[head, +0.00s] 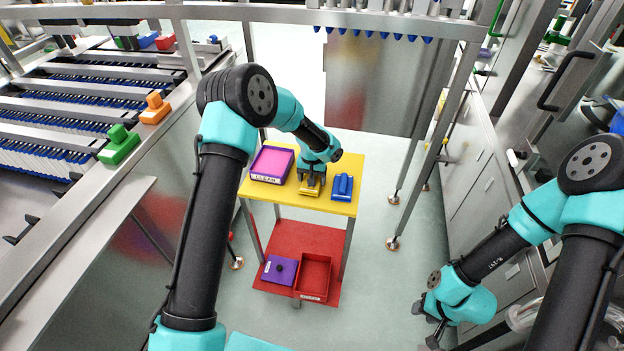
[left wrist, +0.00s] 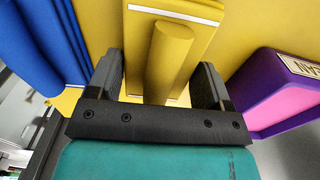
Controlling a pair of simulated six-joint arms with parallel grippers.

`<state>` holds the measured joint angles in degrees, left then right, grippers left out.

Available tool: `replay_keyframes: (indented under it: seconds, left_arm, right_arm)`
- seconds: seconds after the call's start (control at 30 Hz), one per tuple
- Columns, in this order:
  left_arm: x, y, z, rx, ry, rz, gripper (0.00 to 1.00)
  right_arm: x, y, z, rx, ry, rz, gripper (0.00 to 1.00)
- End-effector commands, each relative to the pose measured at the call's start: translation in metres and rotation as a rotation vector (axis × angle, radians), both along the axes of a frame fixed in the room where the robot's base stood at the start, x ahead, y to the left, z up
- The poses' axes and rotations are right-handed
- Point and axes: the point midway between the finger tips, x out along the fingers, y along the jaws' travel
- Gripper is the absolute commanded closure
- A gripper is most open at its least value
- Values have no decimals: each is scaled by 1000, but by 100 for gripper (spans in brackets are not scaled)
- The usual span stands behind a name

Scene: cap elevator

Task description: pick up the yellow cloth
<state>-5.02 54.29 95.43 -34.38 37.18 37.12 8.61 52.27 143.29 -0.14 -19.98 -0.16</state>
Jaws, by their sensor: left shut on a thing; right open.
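The yellow cloth (head: 310,191) is a flat yellow block with white edges and a raised rounded grip, on the yellow top of a small cart (head: 344,207). My left gripper (head: 312,182) reaches down over it. My right gripper (head: 427,325) is open and empty, low at the right, away from the cart.
A purple tray (head: 271,164) labelled CLEAN stands left of the yellow cloth, and a blue block (head: 343,187) stands right. The red lower shelf holds a purple lidded box (head: 280,270) and a red tray (head: 313,277). Green (head: 119,145) and orange (head: 155,108) blocks sit on the left ledge.

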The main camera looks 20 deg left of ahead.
Motion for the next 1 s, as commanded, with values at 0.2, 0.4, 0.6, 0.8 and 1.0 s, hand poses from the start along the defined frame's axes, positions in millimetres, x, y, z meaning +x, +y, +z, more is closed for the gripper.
replay_keyframes:
  seconds: [0.2,0.4,0.6,0.8,1.0]
  left_arm:
    - [1,0,24,0,-2,0,50]
    - [-18,-5,32,1,3,-2,50]
    - [-52,-15,36,1,3,-3,50]
    - [-95,-27,39,1,2,-4,50]
    - [-131,-37,43,1,2,-3,50]
  right_arm:
    - [0,0,0,0,0,0,57]
    - [0,0,0,0,0,0,57]
    - [0,0,0,0,0,0,57]
    - [0,0,0,0,0,0,57]
    - [0,0,0,0,0,0,57]
